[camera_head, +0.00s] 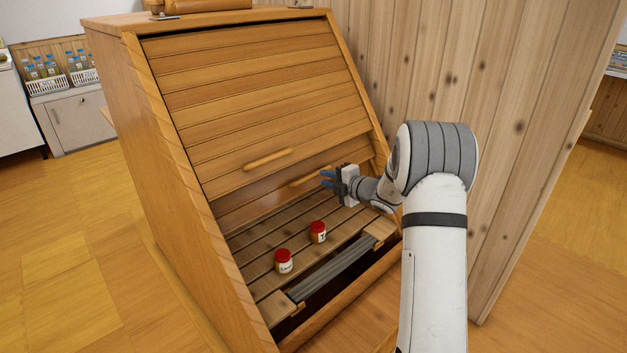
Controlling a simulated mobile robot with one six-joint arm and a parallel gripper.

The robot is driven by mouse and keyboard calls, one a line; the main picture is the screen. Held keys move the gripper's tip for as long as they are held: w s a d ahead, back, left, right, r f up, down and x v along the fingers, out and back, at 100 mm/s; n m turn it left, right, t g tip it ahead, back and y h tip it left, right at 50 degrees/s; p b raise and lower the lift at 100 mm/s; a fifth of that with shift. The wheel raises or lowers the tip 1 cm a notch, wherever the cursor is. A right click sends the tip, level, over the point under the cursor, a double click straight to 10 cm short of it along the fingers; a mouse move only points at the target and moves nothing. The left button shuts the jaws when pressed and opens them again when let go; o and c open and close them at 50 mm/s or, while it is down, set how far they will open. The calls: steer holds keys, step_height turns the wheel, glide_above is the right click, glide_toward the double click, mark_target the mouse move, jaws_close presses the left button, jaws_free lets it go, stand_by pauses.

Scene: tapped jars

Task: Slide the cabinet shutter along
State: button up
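The wooden cabinet (160,130) has a sloping front with a slatted shutter (250,95). The shutter covers the upper part of the front, and the lower part is uncovered. A rounded wooden handle (267,160) sits near the shutter's lower edge. A second wooden bar handle (312,175) shows just below that edge, to its right.
Two red-lidded jars (284,261) (318,232) stand on the slatted shelf (270,240) below the shutter. A grey ribbed strip (335,268) lies along the shelf's front. A plank wall (470,60) stands close on the right. Floor is free at the left.

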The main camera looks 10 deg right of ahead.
mark_target(317, 175)
steer(key=b+x, duration=0.1)
steer(key=x, duration=0.4)
steer(key=shift+w+a, duration=0.2)
steer(key=shift+a, duration=0.1)
steer(key=shift+c, duration=0.5)
jaws_close()
